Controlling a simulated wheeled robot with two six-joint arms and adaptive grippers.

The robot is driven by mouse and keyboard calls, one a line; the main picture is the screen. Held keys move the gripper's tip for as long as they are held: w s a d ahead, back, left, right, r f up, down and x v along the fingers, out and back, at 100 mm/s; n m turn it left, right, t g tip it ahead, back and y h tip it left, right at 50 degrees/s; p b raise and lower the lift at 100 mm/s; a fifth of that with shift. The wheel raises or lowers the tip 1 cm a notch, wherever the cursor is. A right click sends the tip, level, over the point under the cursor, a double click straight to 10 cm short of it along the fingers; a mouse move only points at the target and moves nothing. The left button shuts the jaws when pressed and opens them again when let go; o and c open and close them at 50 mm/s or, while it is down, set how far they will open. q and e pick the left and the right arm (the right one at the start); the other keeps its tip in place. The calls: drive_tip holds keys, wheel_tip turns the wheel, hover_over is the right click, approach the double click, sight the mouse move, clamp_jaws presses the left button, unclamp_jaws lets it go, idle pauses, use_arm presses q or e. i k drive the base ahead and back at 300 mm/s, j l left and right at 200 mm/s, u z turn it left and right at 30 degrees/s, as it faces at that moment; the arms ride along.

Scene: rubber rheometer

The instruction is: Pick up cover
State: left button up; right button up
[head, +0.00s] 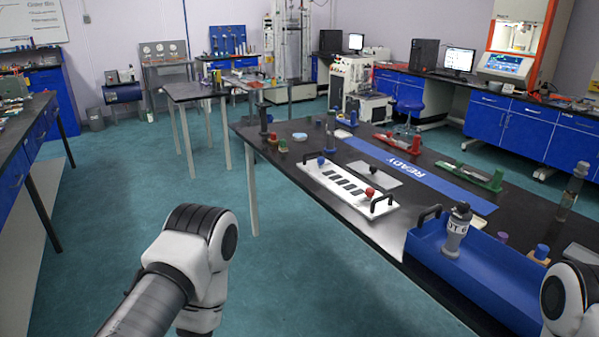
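A white plate (330,192) with a row of dark slots, black handles, a blue knob and a red knob lies on the black table. It may be the cover, but I cannot tell for sure. A blue tray (425,243) with a black handle stands nearer me on the same table, at the lower right. My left arm shows at the lower left, over the floor and apart from the table. A piece of my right arm shows at the lower right corner. Neither gripper is in the head view.
A grey labelled cylinder (457,231) stands upright at the blue tray. Side benches line the left and back. The floor (130,210) left of the table is clear.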

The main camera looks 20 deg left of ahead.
sight(373, 170)
drive_tip(key=z, duration=0.3)
drive_tip(key=i+j+z, duration=0.2)
drive_tip(key=z, duration=0.25)
drive_tip(key=i+j+z, duration=0.15)
drive_tip(key=j+z, duration=0.7)
drive_tip(key=i+j, duration=0.05)
drive_tip(key=j, duration=0.05)
